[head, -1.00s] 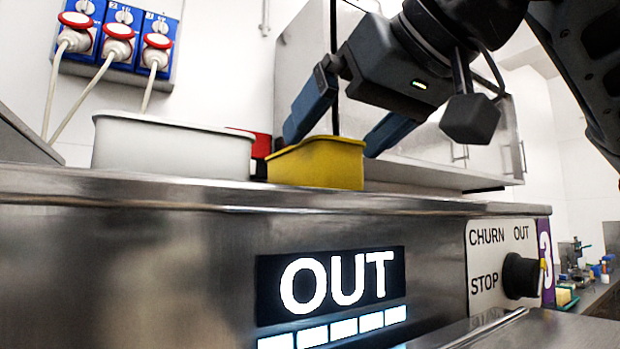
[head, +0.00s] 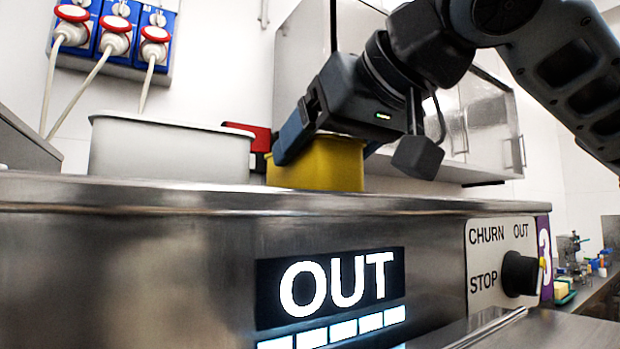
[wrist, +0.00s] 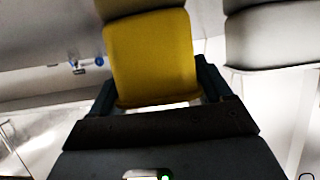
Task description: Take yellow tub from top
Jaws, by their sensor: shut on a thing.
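The yellow tub (head: 330,165) stands on the steel top of the machine (head: 420,205) in the head view. My gripper (head: 325,150) comes down on it from above and right, with one blue finger at the tub's left side and the other mostly hidden behind the tub. In the wrist view the yellow tub (wrist: 150,55) fills the space between the two fingers, and my gripper (wrist: 155,90) is shut on it. The tub appears upright and still at the level of the top.
A white tub (head: 165,150) stands left of the yellow tub. A red item (head: 255,138) is behind them. Blue socket boxes with cables (head: 120,40) hang on the wall. A lit OUT display (head: 335,285) and a control knob (head: 520,273) are on the machine's front.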

